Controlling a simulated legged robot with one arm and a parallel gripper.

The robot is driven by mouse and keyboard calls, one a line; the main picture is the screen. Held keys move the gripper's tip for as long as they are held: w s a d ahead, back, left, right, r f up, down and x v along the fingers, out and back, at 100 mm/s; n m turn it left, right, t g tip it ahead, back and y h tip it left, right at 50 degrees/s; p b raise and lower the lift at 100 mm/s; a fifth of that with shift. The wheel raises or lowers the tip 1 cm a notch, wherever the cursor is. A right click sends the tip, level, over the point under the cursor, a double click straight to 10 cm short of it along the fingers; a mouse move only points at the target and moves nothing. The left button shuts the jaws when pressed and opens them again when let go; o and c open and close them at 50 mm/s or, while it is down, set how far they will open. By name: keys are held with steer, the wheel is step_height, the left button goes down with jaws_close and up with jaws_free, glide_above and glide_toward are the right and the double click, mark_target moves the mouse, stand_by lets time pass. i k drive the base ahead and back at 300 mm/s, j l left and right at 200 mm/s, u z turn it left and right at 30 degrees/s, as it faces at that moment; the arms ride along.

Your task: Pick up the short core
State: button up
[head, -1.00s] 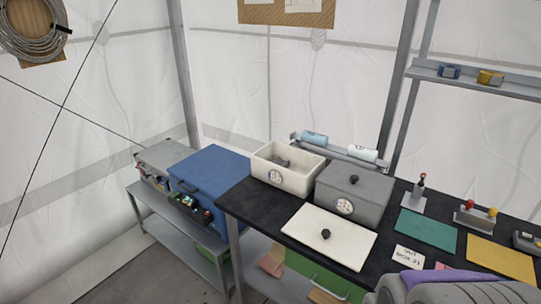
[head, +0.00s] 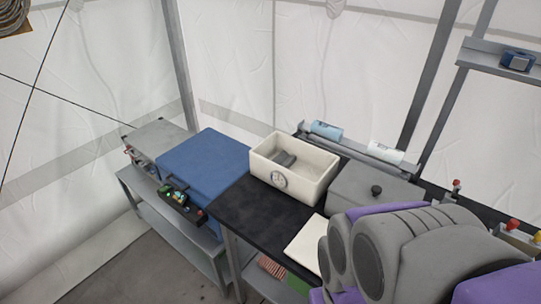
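A short grey cylindrical piece, which may be the short core (head: 286,158), lies inside the open cream box (head: 317,189). The box stands on the black bench top and has a round dial on its front. Part of the box's inside is hidden by its front wall, so I cannot tell all that it holds. My arm, grey and purple, fills the lower right of the head view. My gripper's fingers cannot be made out.
A grey lidded box (head: 352,188) stands right of the cream box, partly behind my arm. A cream lid (head: 306,243) lies in front. A blue case (head: 212,168) sits to the left. Bottles (head: 326,131) lie on a rail behind. Black bench top (head: 250,208) is bare left of the lid.

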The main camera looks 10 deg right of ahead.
mark_target(332, 133)
steer(key=z, duration=0.35)
steer(key=i+j+z, duration=0.15)
steer(key=j+z, duration=0.2)
steer(key=i+j+z, duration=0.1)
steer(key=j+z, duration=0.65)
